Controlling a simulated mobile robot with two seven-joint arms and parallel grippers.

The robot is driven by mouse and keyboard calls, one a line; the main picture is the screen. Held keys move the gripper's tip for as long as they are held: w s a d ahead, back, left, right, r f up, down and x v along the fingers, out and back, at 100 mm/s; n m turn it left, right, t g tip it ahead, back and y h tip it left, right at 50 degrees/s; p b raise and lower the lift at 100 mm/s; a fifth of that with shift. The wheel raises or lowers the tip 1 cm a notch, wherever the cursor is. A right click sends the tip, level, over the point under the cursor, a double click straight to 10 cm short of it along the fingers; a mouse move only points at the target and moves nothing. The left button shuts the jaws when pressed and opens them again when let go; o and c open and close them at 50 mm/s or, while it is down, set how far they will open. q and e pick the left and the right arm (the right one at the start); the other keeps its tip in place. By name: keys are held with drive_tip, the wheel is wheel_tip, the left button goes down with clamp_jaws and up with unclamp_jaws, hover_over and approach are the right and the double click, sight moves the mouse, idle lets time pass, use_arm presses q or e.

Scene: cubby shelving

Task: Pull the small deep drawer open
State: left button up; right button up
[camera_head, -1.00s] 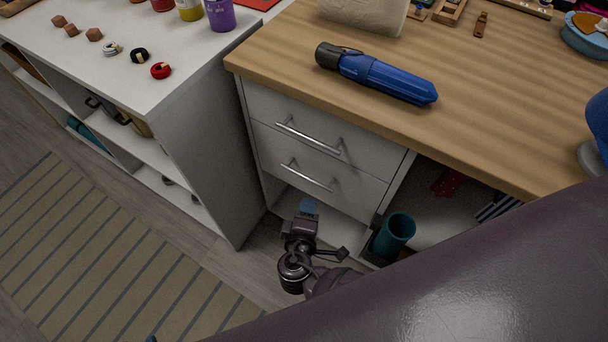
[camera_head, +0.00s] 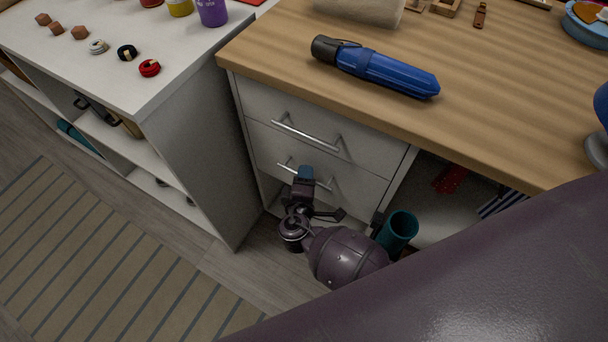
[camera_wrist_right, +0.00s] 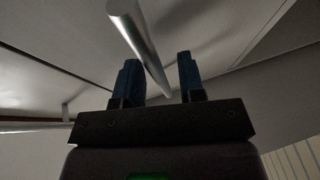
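The desk unit has two white drawers in the head view: an upper one (camera_head: 350,155) and a lower one (camera_head: 345,195), each with a silver bar handle. Both look closed. I cannot tell which one is the small deep drawer. My right gripper (camera_head: 305,173) is at the lower drawer's handle (camera_head: 323,184) and hides part of it. In the right wrist view, the blue fingers of my right gripper (camera_wrist_right: 159,80) stand apart, with a silver bar (camera_wrist_right: 137,38) running between them. I see no clear finger contact on the bar. My left gripper is not in view.
The wooden desktop (camera_head: 460,130) above carries a blue flashlight (camera_head: 380,70). A white shelf unit (camera_head: 195,150) stands close on the left. A teal cup (camera_head: 398,228) is in the open bay right of the drawers. A striped rug (camera_head: 80,260) lies on the floor.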

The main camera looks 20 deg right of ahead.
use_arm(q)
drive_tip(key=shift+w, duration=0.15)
use_arm(e)
drive_tip(key=shift+w+d, duration=0.15)
drive_tip(key=shift+w, duration=0.1)
drive_tip(key=c, duration=0.6)
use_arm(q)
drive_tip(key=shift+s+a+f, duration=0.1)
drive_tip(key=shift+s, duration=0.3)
use_arm(e)
drive_tip(key=shift+f, duration=0.1)
clamp_jaws()
drive_tip(key=shift+s, duration=0.15)
